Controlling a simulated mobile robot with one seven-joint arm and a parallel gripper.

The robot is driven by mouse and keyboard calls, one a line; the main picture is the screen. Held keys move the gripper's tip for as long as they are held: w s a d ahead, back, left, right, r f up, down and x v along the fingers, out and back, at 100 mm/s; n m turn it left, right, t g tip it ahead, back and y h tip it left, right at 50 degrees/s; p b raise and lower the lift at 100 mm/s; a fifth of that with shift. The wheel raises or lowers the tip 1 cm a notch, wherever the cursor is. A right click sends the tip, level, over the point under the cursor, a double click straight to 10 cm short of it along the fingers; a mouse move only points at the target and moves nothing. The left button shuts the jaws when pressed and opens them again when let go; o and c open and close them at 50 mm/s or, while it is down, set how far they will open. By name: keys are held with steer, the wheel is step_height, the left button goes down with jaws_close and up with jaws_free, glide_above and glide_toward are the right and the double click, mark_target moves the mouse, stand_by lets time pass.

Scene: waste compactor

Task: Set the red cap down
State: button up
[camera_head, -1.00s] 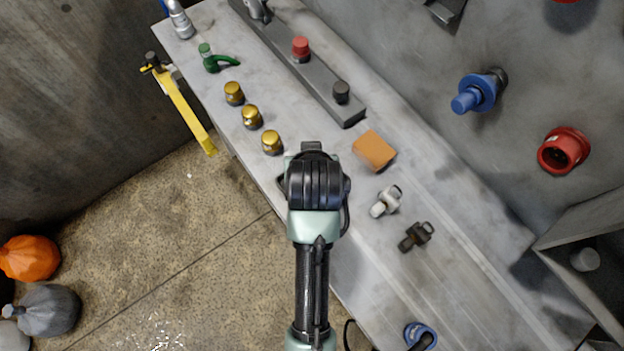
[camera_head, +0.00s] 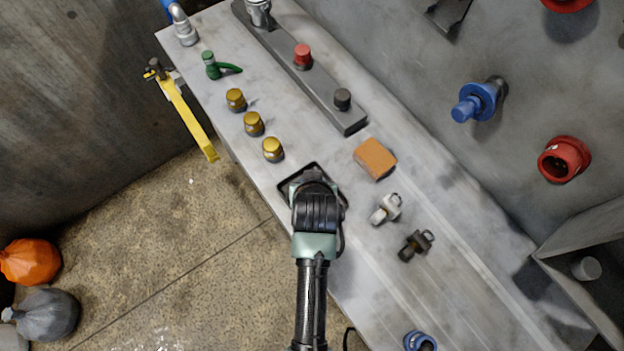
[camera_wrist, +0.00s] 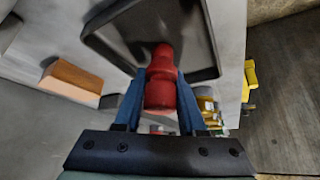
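The red cap (camera_wrist: 160,85) is between the two blue fingers of my gripper (camera_wrist: 160,76) in the wrist view. The fingers press on it from both sides. Its far end overlaps a dark, rimmed square tray (camera_wrist: 105,15); I cannot tell whether it touches the tray floor. In the head view the tray (camera_head: 284,187) lies on the grey bench, near its front edge. My wrist covers most of the tray there and hides the cap and fingertips.
Several brass caps (camera_head: 253,124) stand up-left of the tray. An orange-brown block (camera_head: 375,158), a white fitting (camera_head: 386,209) and a dark fitting (camera_head: 416,245) lie to its right. A grey bar (camera_head: 325,97) carries a red knob (camera_head: 303,56) and a black knob.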

steer(key=shift+o, duration=0.2)
steer(key=shift+r, duration=0.25)
steer(key=v, duration=1.2)
steer(key=w+r+t, duration=0.3)
steer(key=w+r, duration=0.1)
steer(key=r, duration=0.6)
steer(key=w+r+t, duration=0.4)
steer(key=w+r, duration=0.1)
steer(key=r, duration=0.5)
steer(key=w+r+t, duration=0.3)
steer(key=w+r, duration=0.1)
steer(key=r, duration=0.6)
steer(key=s+r+t, duration=0.3)
steer(key=r, duration=0.6)
steer(key=s+r+t, duration=0.3)
steer(key=r+t, duration=0.1)
steer(key=r, duration=0.6)
steer(key=s+r+t, duration=0.3)
steer(key=r, duration=0.7)
steer(key=shift+s+t+p, duration=0.35)
steer(key=shift+t, duration=0.05)
steer(key=shift+a+f, duration=0.1)
